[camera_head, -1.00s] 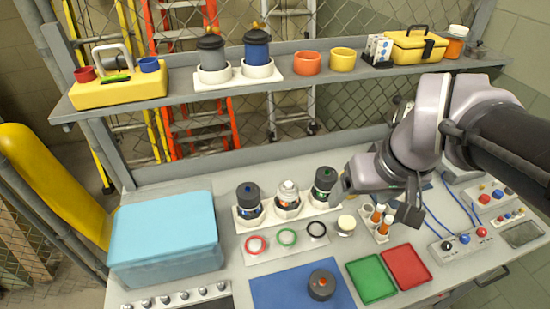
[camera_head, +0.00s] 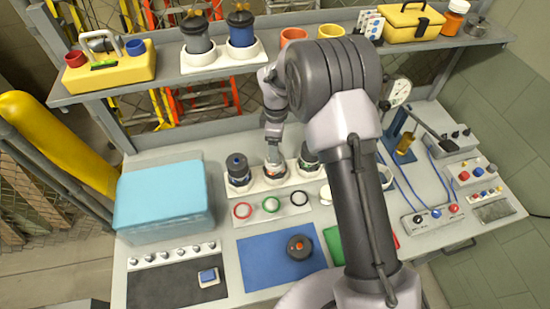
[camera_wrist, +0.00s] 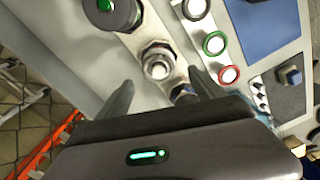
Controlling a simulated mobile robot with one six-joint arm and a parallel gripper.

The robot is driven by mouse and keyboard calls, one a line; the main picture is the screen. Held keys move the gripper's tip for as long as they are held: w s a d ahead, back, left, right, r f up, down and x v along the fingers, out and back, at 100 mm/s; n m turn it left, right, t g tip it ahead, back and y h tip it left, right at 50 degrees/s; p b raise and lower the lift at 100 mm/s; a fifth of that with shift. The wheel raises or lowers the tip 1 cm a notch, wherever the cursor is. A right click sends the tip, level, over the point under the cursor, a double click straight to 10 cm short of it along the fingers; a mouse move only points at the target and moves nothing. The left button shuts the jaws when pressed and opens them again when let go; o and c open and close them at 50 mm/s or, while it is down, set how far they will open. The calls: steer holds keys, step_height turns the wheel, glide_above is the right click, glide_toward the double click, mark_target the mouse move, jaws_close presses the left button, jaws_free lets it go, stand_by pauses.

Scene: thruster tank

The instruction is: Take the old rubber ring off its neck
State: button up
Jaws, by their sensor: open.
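The uncapped housing (camera_head: 274,180) stands in the middle of the white rack, between two dark-capped ones. In the wrist view its pale metal neck (camera_wrist: 158,66) shows from above, with a wider nut-like collar around it. The old rubber ring cannot be made out clearly on the neck. My gripper (camera_wrist: 161,78) is open and empty, pointing down above this housing. In the wrist view the neck appears between the fingertips; contact cannot be told. In the head view my gripper (camera_head: 273,148) partly covers the top of the housing.
Capped housings stand close on the left (camera_head: 238,170) and right (camera_head: 309,156). Red (camera_head: 242,210), green (camera_head: 270,204) and black (camera_head: 299,198) rings lie on a plate in front. A dark cap with a red dot (camera_head: 299,247) sits on the blue mat (camera_head: 262,273). The shelf (camera_head: 180,76) is behind.

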steer(key=f, duration=0.5)
steer(key=shift+w+a+f, duration=0.1)
steer(key=shift+w+f, duration=0.1)
steer(key=shift+w, duration=0.05)
steer(key=shift+s+r, duration=0.1)
steer(key=shift+f+b, duration=0.25)
steer(key=shift+b, duration=0.25)
